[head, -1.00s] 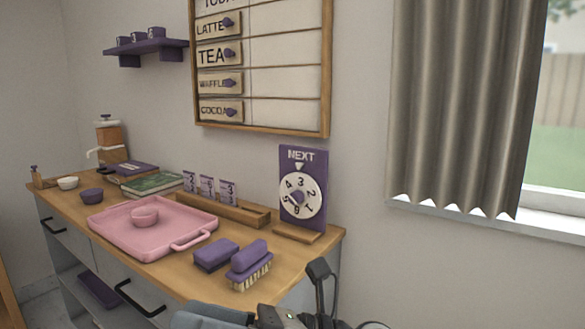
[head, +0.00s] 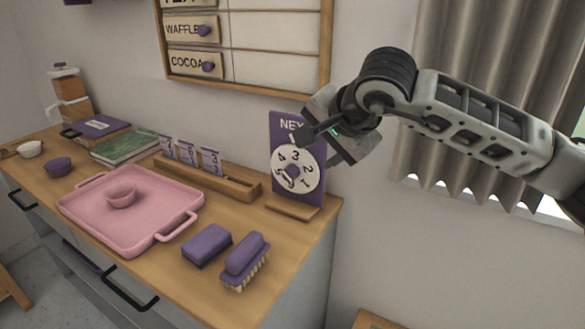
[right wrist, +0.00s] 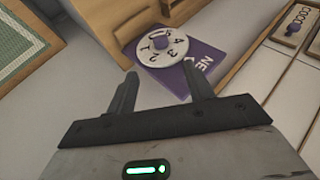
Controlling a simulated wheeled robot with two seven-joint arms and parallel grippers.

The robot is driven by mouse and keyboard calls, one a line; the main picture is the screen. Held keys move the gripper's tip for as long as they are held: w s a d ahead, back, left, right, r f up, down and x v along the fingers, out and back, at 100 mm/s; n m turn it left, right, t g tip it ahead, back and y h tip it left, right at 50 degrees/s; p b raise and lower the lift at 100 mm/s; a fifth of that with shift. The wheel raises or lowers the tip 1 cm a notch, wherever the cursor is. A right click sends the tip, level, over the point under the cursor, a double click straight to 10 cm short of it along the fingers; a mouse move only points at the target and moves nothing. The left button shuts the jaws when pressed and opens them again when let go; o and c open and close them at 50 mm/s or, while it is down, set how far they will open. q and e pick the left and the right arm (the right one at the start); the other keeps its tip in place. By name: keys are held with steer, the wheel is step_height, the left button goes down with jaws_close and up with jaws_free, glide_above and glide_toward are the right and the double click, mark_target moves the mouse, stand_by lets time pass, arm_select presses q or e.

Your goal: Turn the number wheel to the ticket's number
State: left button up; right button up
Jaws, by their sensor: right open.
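The number wheel (head: 309,180) is a white disc with black digits and a purple centre knob, on an upright purple NEXT board (head: 283,128) at the counter's right end. The digit 3 shows near its top; the pointer is partly hidden by my gripper. In the right wrist view the wheel (right wrist: 150,56) lies just beyond my fingertips. My right gripper (head: 316,148) is open and empty, in front of the board's upper right; its spread fingers (right wrist: 160,76) also show in the wrist view. Several number tickets (head: 188,154) stand in a wooden rail; I cannot read them surely. My left gripper is out of view.
A pink tray (head: 90,225) with a pink bowl (head: 121,196) sits left of the wheel. A purple sponge-like block (head: 207,244) and a purple brush (head: 246,257) lie in front. The menu board (head: 265,50) hangs above; a curtain (head: 470,45) is at right.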

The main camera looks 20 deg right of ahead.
mark_target(293, 172)
steer(key=p+x, duration=0.2)
steer(key=x, duration=1.3)
steer(key=shift+r, duration=0.1)
steer(key=shift+c, duration=0.2)
steer(key=c, duration=0.9)
